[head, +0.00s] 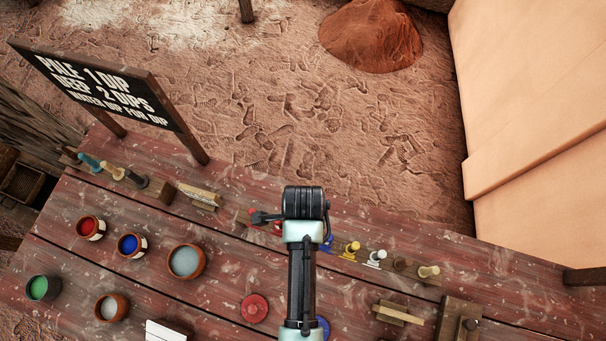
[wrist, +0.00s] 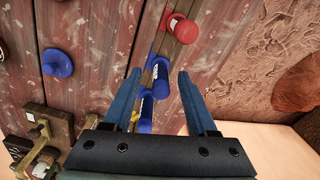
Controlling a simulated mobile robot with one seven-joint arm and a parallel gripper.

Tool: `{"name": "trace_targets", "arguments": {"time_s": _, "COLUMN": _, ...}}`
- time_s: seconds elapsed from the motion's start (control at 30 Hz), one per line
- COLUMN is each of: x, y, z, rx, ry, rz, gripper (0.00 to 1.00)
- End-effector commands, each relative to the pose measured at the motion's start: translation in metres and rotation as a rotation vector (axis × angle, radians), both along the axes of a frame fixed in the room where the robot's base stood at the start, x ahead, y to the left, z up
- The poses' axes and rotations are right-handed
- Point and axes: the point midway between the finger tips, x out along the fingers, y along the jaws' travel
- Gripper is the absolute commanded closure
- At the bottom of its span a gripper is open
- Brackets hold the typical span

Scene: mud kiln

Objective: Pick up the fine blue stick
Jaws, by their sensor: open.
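In the wrist view, two blue sticks with white labels stand in a narrow wooden rack (wrist: 152,58). The upper blue stick (wrist: 160,68) shows between my fingertips, and the lower blue stick (wrist: 145,112) lies nearer the palm. I cannot tell which is the fine one. My gripper (wrist: 159,73) is open, with one finger on either side of the upper blue stick; no contact is visible. In the head view, a bit of blue (head: 327,243) shows beside my arm, which hides most of that rack part and my fingers.
Red sticks (wrist: 181,28) stand farther along the rack; yellow (head: 351,248) and white (head: 377,257) ones stand right of my arm. A blue lid (wrist: 57,62) and a red lid (head: 254,308) lie on the table. Paint pots (head: 187,262) stand left, below a sign (head: 95,90).

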Motion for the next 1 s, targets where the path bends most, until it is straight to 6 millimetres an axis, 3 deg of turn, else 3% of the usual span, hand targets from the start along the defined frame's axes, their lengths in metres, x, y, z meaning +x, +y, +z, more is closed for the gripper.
{"name": "trace_targets", "arguments": {"time_s": 0.2, "x": 0.000, "y": 0.001, "z": -0.021, "rx": 0.000, "ry": 0.000, "rz": 0.000, "gripper": 0.42}}
{"name": "trace_targets", "arguments": {"time_s": 0.47, "x": 0.000, "y": 0.001, "z": -0.024, "rx": 0.000, "ry": -0.001, "rz": 0.000, "gripper": 0.42}}
{"name": "trace_targets", "arguments": {"time_s": 0.8, "x": 0.000, "y": 0.001, "z": -0.023, "rx": 0.000, "ry": -0.001, "rz": 0.000, "gripper": 1.00}}
{"name": "trace_targets", "arguments": {"time_s": 1.0, "x": 0.000, "y": 0.001, "z": -0.023, "rx": 0.000, "ry": -0.001, "rz": 0.000, "gripper": 1.00}}
